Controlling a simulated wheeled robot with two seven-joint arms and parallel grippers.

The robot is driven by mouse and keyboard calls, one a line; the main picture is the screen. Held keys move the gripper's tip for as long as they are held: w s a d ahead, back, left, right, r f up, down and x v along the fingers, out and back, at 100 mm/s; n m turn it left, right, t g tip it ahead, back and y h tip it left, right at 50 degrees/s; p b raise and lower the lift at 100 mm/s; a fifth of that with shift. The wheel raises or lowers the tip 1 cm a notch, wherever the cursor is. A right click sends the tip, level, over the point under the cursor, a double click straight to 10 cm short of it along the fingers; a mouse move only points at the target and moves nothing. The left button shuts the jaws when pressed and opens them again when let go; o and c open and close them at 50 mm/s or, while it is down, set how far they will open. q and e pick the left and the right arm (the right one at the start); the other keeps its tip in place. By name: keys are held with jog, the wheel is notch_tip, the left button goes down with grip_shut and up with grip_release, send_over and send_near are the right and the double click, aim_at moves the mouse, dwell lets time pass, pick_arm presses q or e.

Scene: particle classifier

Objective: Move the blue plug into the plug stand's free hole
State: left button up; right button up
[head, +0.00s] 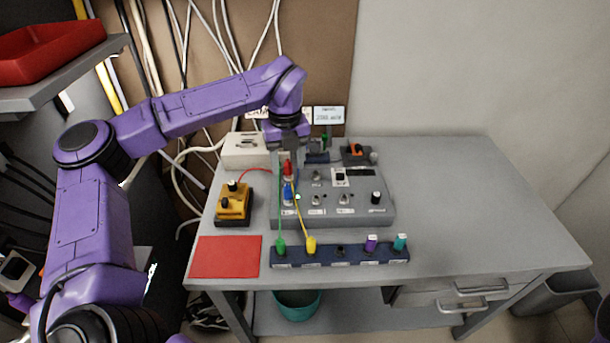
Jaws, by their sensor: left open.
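The blue plug (289,196) stands in the grey panel unit (352,213) on the table, just below a red plug (287,169) in the picture. The dark blue plug stand (326,258) lies along the table's front. It holds a green plug (280,245), a yellow plug (311,245), a purple plug (371,243) and a teal plug (400,242). Its free hole (340,250) is in the middle. My left gripper (290,166) is open and points down over the red and blue plugs. Whether its fingers touch either is too small to tell. My right gripper is out of view.
Green and yellow cables run from the stand's plugs up to the panel near the gripper. A yellow box (234,203) and a red mat (226,257) are at the left. A white box (245,150) stands behind. The table's right side (480,210) is clear.

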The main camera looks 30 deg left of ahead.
aim_at(287, 187)
pick_arm(q)
jog(key=shift+w+f, duration=0.2)
jog(key=shift+f, duration=0.85)
jog(key=shift+s+f+p, duration=0.3)
jog(key=shift+s+f, duration=0.35)
jog(key=shift+f, duration=0.75)
jog(key=f+p, duration=0.1)
jog(key=f, duration=0.1)
jog(key=w+f, duration=0.1)
jog(key=f, duration=0.1)
jog(key=shift+a+f+p, duration=0.2)
jog(key=shift+f+p, duration=0.15)
jog(key=shift+f, duration=0.25)
jog(key=shift+s, duration=0.2)
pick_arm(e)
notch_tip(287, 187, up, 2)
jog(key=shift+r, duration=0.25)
pick_arm(q)
jog(key=shift+w, duration=0.1)
grip_shut()
